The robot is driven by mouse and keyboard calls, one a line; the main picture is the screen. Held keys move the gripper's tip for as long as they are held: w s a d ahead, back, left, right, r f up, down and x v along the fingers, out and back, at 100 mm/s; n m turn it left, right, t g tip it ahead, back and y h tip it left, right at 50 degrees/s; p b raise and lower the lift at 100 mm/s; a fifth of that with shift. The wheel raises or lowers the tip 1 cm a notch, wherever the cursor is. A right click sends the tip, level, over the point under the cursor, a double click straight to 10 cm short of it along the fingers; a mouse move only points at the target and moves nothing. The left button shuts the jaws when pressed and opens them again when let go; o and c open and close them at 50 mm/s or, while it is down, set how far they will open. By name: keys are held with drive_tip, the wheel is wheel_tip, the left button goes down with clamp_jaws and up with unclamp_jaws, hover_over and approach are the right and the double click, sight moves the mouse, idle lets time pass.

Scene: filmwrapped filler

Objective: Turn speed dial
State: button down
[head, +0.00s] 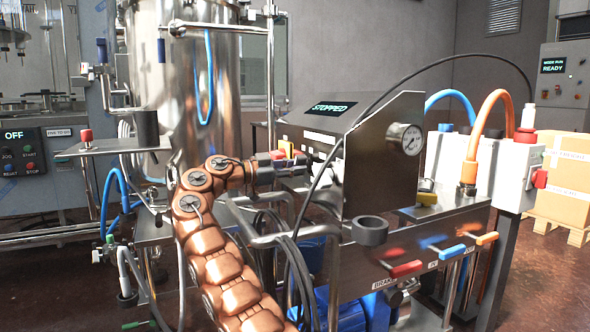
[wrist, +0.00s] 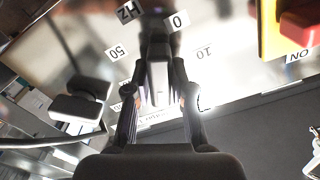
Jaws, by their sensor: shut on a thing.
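The speed dial (wrist: 158,72) is a dark knob with a pale front face, at the top middle of the wrist view. Scale labels 0, 10, 50 and Hz stand around it, upside down in this view. My gripper (wrist: 158,92) is shut on the dial, one black finger on each side. In the head view my gripper (head: 288,166) reaches the front of the steel control console (head: 378,150). The dial is hidden there behind the gripper. The console's display (head: 332,108) reads STOPPED.
A red switch on a yellow plate (wrist: 272,32), labelled NO or ON, sits right of the dial in the wrist view.

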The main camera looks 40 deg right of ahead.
drive_tip(key=shift+m, duration=0.3)
drive_tip(key=c, duration=1)
unclamp_jaws()
drive_tip(key=v, duration=0.7)
drive_tip(key=shift+a, duration=0.25)
drive_tip(key=shift+w, duration=0.1)
